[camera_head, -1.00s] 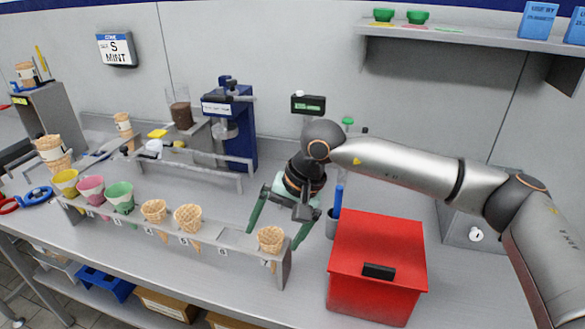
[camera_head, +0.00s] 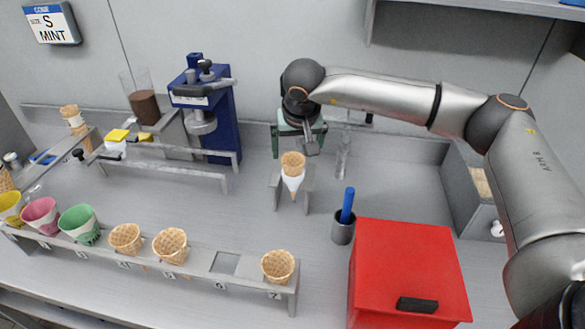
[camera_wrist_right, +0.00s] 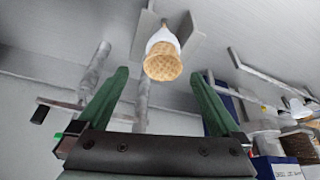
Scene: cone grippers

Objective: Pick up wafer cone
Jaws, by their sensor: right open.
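A tan cone in a white sleeve (camera_head: 292,172) stands upright in a small grey holder (camera_head: 309,188) on the worktop. My right gripper (camera_head: 300,142) is behind the sleeved cone, open and empty. In the right wrist view the cone's waffled mouth (camera_wrist_right: 163,66) shows beyond and between the two green fingertips (camera_wrist_right: 158,76), apart from both. Bare waffle cones stand in the numbered front rack: one in slot 7 (camera_head: 278,266), one in slot 5 (camera_head: 170,246), one in slot 4 (camera_head: 125,238). Slot 6 (camera_head: 226,263) is empty. My left gripper is not in view.
A red box (camera_head: 405,260) stands right of the rack, with a grey cup (camera_head: 343,228) holding a blue stick beside it. Green (camera_head: 78,224), pink (camera_head: 41,215) and yellow cups fill the rack's left. A blue press (camera_head: 205,110) stands behind. Worktop between rack and holder is clear.

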